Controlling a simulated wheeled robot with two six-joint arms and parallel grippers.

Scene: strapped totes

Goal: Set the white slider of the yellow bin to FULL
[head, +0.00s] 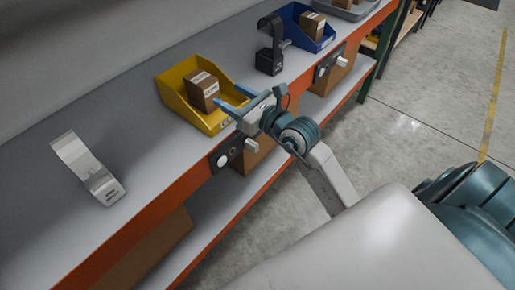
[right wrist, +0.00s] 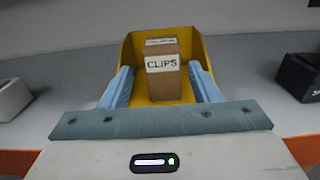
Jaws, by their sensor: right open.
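The yellow bin (head: 167,92) stands on the grey shelf with a brown box (head: 203,91) in it. The box reads CLIPS in the right wrist view (right wrist: 163,82). Below the bin, a black plate (head: 228,155) is fixed to the orange shelf edge. In the right wrist view (right wrist: 160,72) the fingers flank the box with nothing gripped. My left gripper is out of view.
A white strap-like device (head: 88,170) stands at left on the shelf, a black one (head: 270,55) right of the bin. A blue bin (head: 303,27) and another black plate with a white knob (head: 329,63) are farther right. Brown boxes sit on the lower shelf.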

